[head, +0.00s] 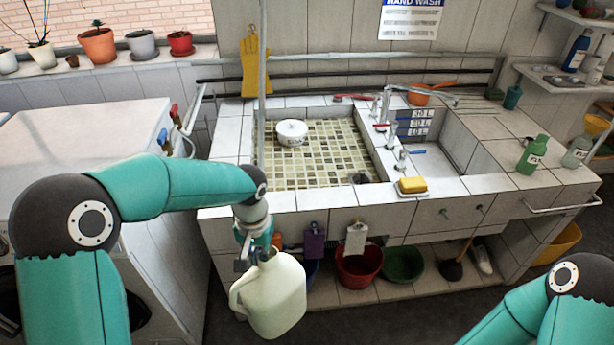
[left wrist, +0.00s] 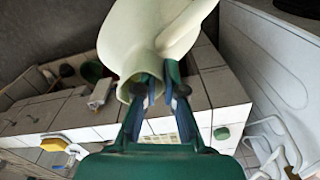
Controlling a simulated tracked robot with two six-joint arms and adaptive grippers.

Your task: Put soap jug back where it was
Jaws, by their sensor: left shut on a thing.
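A cream-white soap jug (head: 275,299) with a side handle hangs slightly tilted in front of the tiled sink counter, below the counter top's level. My left gripper (head: 257,252) is shut on it at the neck, from above. The left wrist view shows the jug (left wrist: 147,30) with its open mouth toward the camera and the left gripper's fingertips (left wrist: 161,92) at the rim. I cannot tell exactly how the fingers sit on the rim. My right gripper is out of view; only part of my right arm shows at the lower right.
The tiled counter (head: 325,221) holds a basin with a white pot (head: 292,132), a yellow sponge (head: 411,185) and green bottles (head: 533,155). A red bucket (head: 359,269) and a green basin (head: 403,263) stand on the shelf below. A white machine (head: 85,130) stands left.

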